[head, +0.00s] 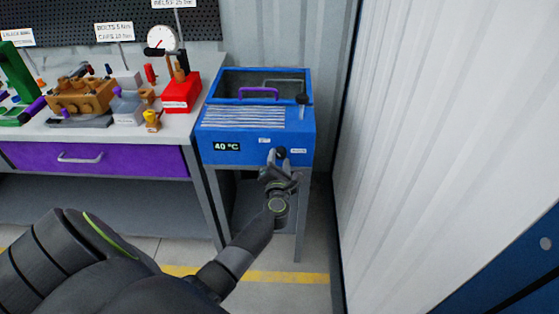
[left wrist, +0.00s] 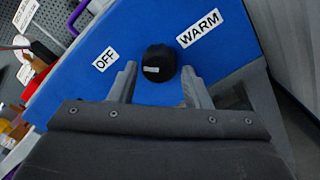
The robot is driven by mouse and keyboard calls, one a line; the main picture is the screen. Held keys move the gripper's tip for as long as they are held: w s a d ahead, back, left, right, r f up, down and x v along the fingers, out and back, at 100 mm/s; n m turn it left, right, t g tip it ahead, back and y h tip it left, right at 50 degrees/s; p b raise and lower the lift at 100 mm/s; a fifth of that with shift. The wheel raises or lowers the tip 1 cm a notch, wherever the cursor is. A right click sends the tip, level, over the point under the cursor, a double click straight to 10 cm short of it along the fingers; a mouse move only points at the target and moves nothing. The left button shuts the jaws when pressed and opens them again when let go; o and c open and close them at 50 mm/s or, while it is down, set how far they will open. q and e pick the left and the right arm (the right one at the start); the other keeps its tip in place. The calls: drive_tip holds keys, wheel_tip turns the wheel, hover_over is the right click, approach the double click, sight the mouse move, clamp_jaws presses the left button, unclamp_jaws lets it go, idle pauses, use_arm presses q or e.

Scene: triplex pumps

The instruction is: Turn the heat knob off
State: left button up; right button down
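The heat knob (left wrist: 160,60) is black and round with a small white mark, on the blue front panel of the heater box (head: 258,149). In the left wrist view, the OFF label (left wrist: 105,60) is left of it and the WARM label (left wrist: 198,29) is upper right. The mark sits on the knob's lower left; I cannot tell which label it indicates. My left gripper (left wrist: 158,67) is open, with one finger on each side of the knob and visible gaps. In the head view the gripper (head: 280,163) partly covers the knob. My right gripper is out of view.
The box's display (head: 227,146) reads 40 °C. A workbench (head: 200,133) with tools and parts stands left. A corrugated white wall (head: 440,130) is close on the right.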

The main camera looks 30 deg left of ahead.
use_arm(q)
drive_tip(key=shift+o, duration=0.9)
drive_tip(key=shift+r, duration=0.1)
drive_tip(key=b+v, duration=0.1)
drive_tip(key=v, duration=1.6)
drive_tip(key=shift+s, duration=0.2)
